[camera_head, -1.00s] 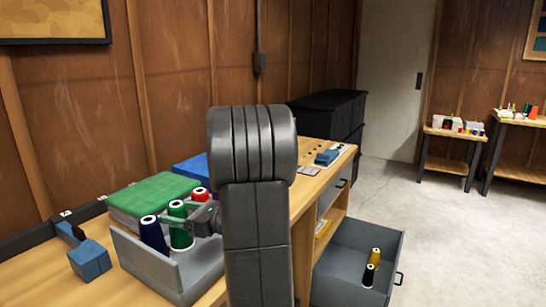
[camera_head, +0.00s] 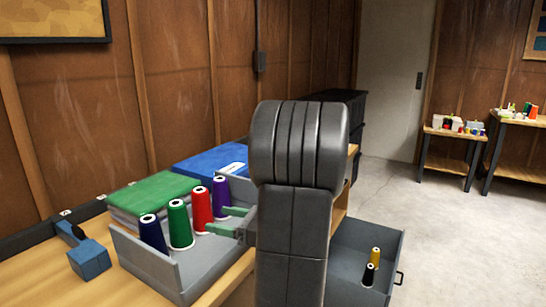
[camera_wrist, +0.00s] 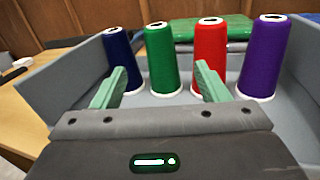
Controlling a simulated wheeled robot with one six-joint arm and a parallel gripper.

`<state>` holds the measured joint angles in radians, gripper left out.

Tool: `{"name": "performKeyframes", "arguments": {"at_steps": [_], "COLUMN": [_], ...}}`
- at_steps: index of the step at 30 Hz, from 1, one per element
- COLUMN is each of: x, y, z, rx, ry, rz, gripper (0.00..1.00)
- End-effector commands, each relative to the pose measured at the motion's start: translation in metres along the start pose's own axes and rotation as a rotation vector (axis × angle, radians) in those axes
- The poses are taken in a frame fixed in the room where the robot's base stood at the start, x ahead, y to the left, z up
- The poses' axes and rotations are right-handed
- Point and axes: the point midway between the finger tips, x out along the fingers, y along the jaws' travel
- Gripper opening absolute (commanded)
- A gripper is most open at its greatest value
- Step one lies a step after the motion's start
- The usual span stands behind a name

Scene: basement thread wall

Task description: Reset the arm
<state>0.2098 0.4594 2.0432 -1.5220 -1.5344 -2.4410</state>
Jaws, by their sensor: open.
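My gripper (camera_head: 231,221) is open, with green fingers reaching into the right side of a grey tray (camera_head: 160,270) in the head view. In the wrist view the open gripper (camera_wrist: 160,85) points at a row of thread cones standing upright in the tray. They are a dark blue cone (camera_wrist: 117,55), a green cone (camera_wrist: 161,60), a red cone (camera_wrist: 209,60) and a purple cone (camera_wrist: 263,58). The green cone shows between the fingers but beyond them. No cone is held. My dark arm hides part of the bench in the head view.
Green (camera_head: 150,195) and blue (camera_head: 212,161) boxes lie behind the tray. A blue clamp-like tool (camera_head: 88,258) lies at left. An open grey drawer (camera_head: 340,280) holds a yellow cone (camera_head: 376,257) and a black cone (camera_head: 369,274). Open floor lies at right.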

Motion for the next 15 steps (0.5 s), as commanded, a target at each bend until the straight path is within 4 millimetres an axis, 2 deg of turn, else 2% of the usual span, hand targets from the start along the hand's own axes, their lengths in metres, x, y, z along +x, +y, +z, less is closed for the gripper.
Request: {"name": "performKeyframes", "arguments": {"at_steps": [15], "x": [0.065], "y": [0.001], "z": [0.0], "rx": [0.0], "ry": [0.0], "rz": [0.005], "gripper": [0.68]}}
